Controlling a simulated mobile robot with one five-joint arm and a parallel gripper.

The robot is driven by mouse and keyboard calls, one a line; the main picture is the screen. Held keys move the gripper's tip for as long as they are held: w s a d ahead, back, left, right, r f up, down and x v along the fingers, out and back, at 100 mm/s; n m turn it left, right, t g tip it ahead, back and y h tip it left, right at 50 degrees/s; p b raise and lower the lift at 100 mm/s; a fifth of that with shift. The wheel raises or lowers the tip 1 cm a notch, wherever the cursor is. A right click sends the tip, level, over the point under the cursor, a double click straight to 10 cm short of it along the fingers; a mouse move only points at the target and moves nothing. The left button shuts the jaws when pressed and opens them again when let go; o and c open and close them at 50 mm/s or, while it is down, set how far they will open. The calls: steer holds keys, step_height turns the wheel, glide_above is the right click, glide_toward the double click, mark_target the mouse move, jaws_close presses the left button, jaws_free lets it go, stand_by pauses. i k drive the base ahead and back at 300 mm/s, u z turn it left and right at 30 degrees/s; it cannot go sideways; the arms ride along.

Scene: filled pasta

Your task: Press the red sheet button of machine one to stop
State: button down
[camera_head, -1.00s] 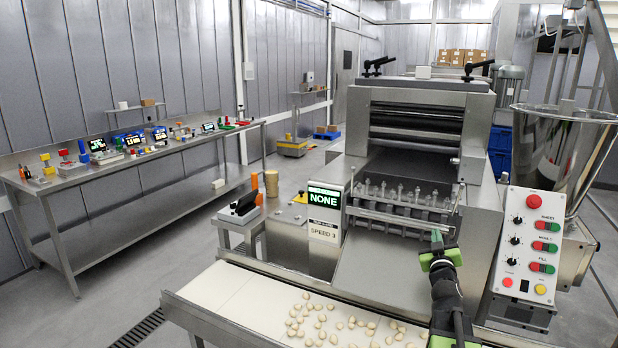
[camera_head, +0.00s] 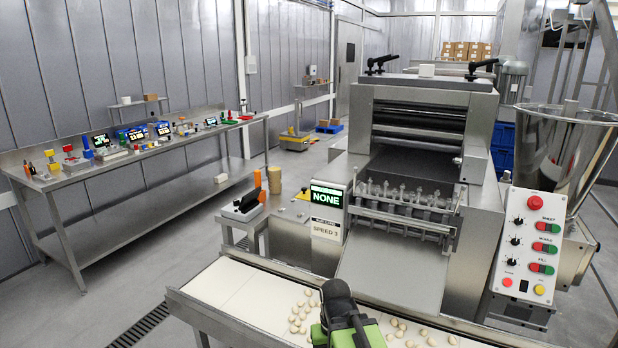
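The white control panel (camera_head: 502,262) stands at the right, on the hopper side of the large steel machine (camera_head: 480,130). Its top row, labelled SHEET, has a red and green button pair (camera_head: 547,227). Similar pairs sit in the two rows below, and a big round red button (camera_head: 534,202) is above them. My gripper (camera_head: 338,290) is at the bottom centre, over the belt, well left of the panel and apart from it. Its black and green parts show, but its fingertips are not clear, so I cannot tell open or shut.
A screen (camera_head: 327,196) reads NONE, above a SPEED 3 label. The pale belt (camera_head: 225,285) carries several dough pieces. A steel bench (camera_head: 110,180) with gadgets lines the left wall. The metal hopper (camera_head: 565,150) stands behind the panel.

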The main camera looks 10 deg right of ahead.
mark_target(539, 225)
steer(key=z, duration=1.5)
